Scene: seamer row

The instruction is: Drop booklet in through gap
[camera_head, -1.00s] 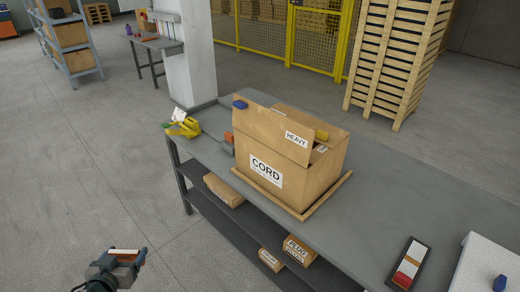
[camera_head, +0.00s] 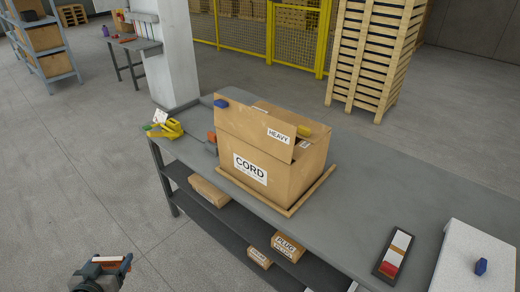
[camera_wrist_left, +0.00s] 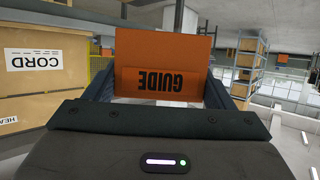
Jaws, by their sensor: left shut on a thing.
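The cardboard box (camera_head: 255,152) labelled CORD stands on the grey bench. A flap labelled HEAVY (camera_head: 240,122) rises along its near side and hides most of the top opening, so the gap itself is hard to make out. My left gripper (camera_head: 108,266) is low at the bottom left, over the floor, apart from box and bench. It is shut on an orange booklet (camera_head: 125,262). In the left wrist view the booklet (camera_wrist_left: 165,85) reads GUIDE upside down between the fingers, with the box (camera_wrist_left: 42,65) at the left. My right gripper is not in view.
A wooden strip frame (camera_head: 290,211) edges the box base. A blue clip (camera_head: 221,103) sits on the flap corner. A yellow tape dispenser (camera_head: 168,128) lies left of the box. Small cartons (camera_head: 289,246) lie on the lower shelf.

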